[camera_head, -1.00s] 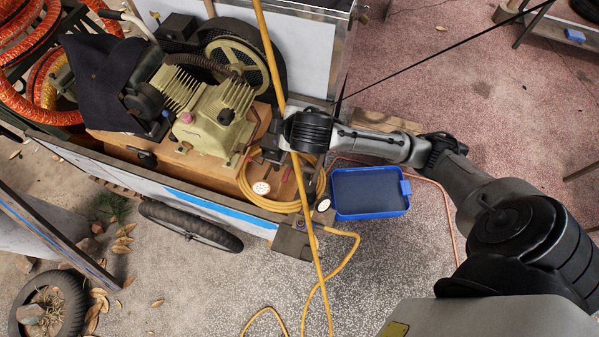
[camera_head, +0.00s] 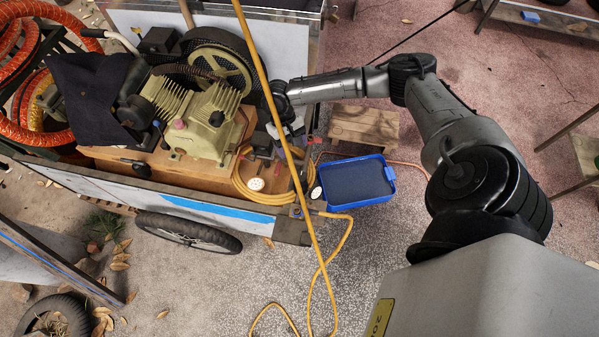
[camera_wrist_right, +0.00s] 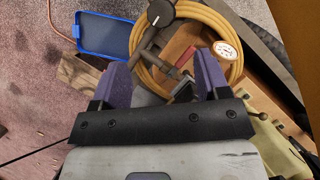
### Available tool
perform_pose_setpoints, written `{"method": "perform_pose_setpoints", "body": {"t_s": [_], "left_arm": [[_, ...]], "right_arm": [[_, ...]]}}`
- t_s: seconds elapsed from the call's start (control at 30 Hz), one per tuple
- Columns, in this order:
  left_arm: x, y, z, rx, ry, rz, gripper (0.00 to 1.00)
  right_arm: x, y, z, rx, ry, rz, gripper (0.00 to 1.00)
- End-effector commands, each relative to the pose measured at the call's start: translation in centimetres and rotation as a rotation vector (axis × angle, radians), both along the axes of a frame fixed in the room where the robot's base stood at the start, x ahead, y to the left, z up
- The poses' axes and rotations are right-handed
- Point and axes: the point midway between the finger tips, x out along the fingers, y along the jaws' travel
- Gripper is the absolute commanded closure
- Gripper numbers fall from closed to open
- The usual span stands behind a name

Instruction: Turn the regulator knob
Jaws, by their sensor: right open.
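My right gripper (camera_head: 287,128) hangs over the right end of the cart, beside the compressor (camera_head: 205,120). In the right wrist view its two purple fingers (camera_wrist_right: 163,72) are spread apart, with nothing clearly held. Beyond them, a round black part, perhaps the regulator knob (camera_wrist_right: 160,12), sits on a grey stem near the top edge. I cannot tell whether it is the knob or a gauge's back. A red-handled part (camera_wrist_right: 187,57) and a dark fitting lie beyond the gap between the fingers. A white gauge (camera_head: 255,184) also shows in the wrist view (camera_wrist_right: 228,50). My left gripper is not in view.
A coiled yellow hose (camera_head: 240,180) lies on the cart deck around the fittings. Another yellow hose (camera_head: 270,90) crosses the view in front of the gripper area. A blue tray (camera_head: 391,174) and a wooden block (camera_head: 365,125) are right of the cart. A black wheel (camera_head: 190,232) is below.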

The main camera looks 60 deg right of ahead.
Motion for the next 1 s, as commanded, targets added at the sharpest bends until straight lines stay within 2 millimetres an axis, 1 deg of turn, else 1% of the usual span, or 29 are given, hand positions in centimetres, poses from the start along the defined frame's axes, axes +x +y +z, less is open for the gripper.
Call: {"method": "perform_pose_setpoints", "body": {"t_s": [0.17, 0.4, 0.6, 0.8, 1.0], "left_arm": [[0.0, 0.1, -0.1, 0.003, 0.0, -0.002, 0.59], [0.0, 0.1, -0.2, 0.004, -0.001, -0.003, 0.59], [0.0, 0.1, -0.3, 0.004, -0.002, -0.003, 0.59], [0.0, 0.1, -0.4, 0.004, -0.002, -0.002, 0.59], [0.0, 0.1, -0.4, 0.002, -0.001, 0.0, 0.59]], "right_arm": [[-0.9, 0.5, -2.2, -0.003, 0.005, -0.005, 0.31], [-2.3, 1.3, -6.3, -0.003, 0.004, -0.003, 0.31], [-3.4, 2.0, -9.4, -0.002, 0.003, -0.003, 0.31], [-4.1, 2.4, -11.4, -0.002, 0.001, -0.003, 0.31], [-4.5, 2.6, -12.3, -0.003, 0.002, -0.003, 0.31]]}}
